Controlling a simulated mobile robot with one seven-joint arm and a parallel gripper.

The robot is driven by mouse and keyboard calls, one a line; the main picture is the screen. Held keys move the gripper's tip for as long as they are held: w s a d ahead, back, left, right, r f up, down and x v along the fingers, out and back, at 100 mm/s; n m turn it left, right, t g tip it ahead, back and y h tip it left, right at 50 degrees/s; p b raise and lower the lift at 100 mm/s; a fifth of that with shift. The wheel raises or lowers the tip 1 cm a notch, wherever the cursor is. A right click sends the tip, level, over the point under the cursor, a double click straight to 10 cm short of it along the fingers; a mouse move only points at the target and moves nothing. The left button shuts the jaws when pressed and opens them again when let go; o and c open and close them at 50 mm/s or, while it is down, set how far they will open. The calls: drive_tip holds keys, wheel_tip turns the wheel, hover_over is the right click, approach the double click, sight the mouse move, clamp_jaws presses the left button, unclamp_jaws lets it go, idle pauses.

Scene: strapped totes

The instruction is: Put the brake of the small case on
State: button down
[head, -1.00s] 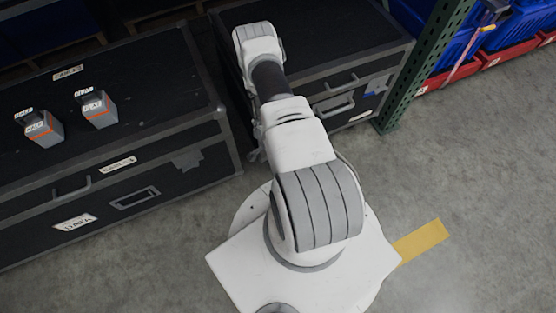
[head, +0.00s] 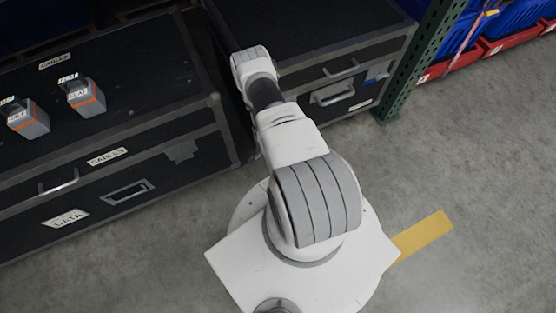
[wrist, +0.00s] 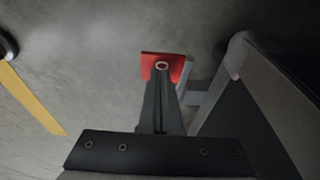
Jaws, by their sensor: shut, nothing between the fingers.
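The small case (head: 310,40) is a black case with grey edges and a front handle, at the top middle of the head view. Its dark side and grey edge (wrist: 262,95) fill the right of the wrist view. A red brake tab (wrist: 178,62) shows low by the floor, beside a grey bracket (wrist: 196,98) near the case's edge. My gripper (wrist: 162,72) is shut and empty, its fingertips over the red tab in the picture. I cannot tell whether they touch it. In the head view my arm hides the fingers.
A larger black case (head: 130,125) stands at the left, with two grey-orange boxes (head: 28,120) (head: 87,98) on top. A green rack post (head: 405,75) and red and blue bins (head: 505,45) are at the right. The floor around the yellow strip (head: 425,235) is clear.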

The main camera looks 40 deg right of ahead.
drive_tip(key=f+b, duration=0.1)
drive_tip(key=a+f+b, duration=0.1)
drive_tip(key=b, duration=0.1)
drive_tip(key=f+b, duration=0.1)
drive_tip(key=b, duration=0.1)
drive_tip(key=shift+w+a+f, duration=0.1)
drive_tip(key=shift+w+a, duration=0.1)
drive_tip(key=shift+a, duration=0.1)
